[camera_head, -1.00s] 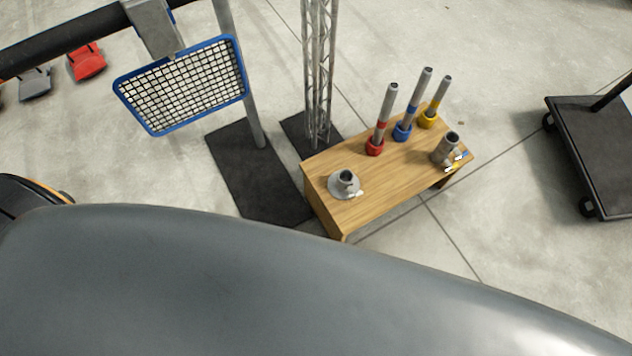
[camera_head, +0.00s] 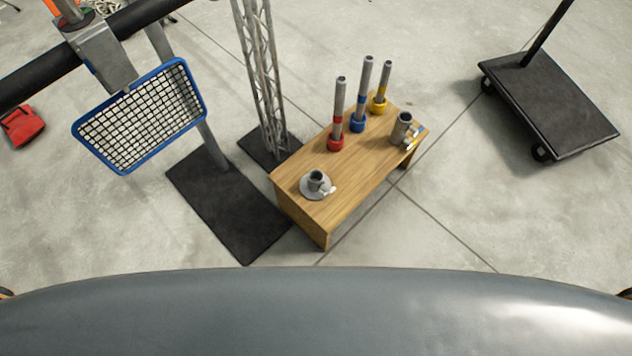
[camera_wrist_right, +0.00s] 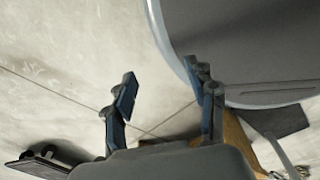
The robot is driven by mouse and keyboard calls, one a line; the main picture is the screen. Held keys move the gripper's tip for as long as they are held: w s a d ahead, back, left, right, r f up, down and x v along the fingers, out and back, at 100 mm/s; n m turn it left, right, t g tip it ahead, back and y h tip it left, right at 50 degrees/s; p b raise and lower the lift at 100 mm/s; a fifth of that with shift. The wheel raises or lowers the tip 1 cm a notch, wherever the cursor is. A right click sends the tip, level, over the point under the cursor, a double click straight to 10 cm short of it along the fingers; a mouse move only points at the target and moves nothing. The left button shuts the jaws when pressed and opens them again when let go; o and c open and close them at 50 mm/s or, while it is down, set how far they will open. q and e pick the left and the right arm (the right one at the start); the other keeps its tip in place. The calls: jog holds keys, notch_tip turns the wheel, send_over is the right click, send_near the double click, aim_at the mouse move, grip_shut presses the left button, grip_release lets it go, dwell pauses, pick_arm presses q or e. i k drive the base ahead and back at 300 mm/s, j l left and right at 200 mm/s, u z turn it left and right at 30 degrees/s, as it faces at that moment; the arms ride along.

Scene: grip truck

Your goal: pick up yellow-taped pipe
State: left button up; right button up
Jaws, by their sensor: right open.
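The yellow-taped pipe (camera_head: 384,80) stands upright in a yellow holder (camera_head: 377,105) at the far end of a wooden table (camera_head: 330,208). A blue-taped pipe (camera_head: 362,88) and a red-taped pipe (camera_head: 338,108) stand beside it in a row. My right gripper (camera_wrist_right: 170,90) is open and empty in the right wrist view, with bare floor between its fingers. It is apart from the pipes, which do not show there. My left gripper is in neither view.
A cup on a saucer (camera_head: 317,187) and a grey container (camera_head: 402,127) with small items beside it share the table. A black cart (camera_head: 550,105) stands right. A lattice post (camera_head: 262,80) and a blue-framed mesh basket (camera_head: 135,115) stand left. Floor right of the table is clear.

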aim_at(388, 65)
jog(key=i+l+u, duration=0.2)
jog(key=l, duration=0.35)
jog(key=i+l+u, duration=0.25)
jog(key=l, duration=0.3)
jog(key=l+u, duration=0.2)
jog(key=l, duration=0.35)
jog(key=i+l+u, duration=0.2)
jog(key=l, duration=0.4)
jog(key=k, duration=0.1)
